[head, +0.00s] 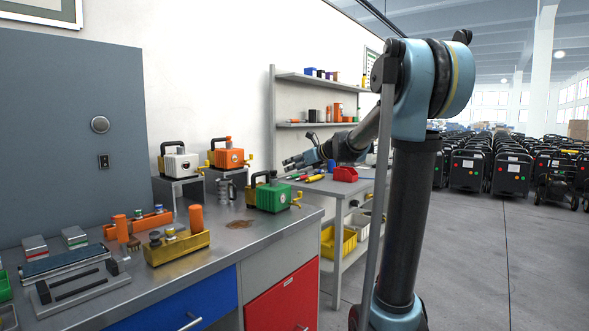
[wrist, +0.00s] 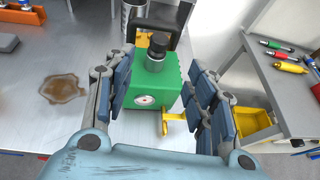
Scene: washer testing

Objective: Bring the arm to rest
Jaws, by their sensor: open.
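My arm stands to the right of the workbench in the head view, with its forearm reaching back and to the left. My gripper (head: 300,161) is out over the area behind the green pump, at the side of the bench. In the wrist view my gripper (wrist: 163,105) has its two blue-padded fingers spread wide, and nothing is held between them. The green pump (wrist: 152,92), with a black cap, a round gauge and a yellow lever, shows beyond and between the fingers. In the head view the green pump (head: 272,197) stands upright on the bench.
A white pump (head: 181,165) and an orange pump (head: 228,158) stand on metal stands behind. A brown stain (head: 240,224) lies on the bench. A yellow tray (head: 177,246) holds parts. A second table with a red bin (head: 345,174) stands behind. Open floor lies at right.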

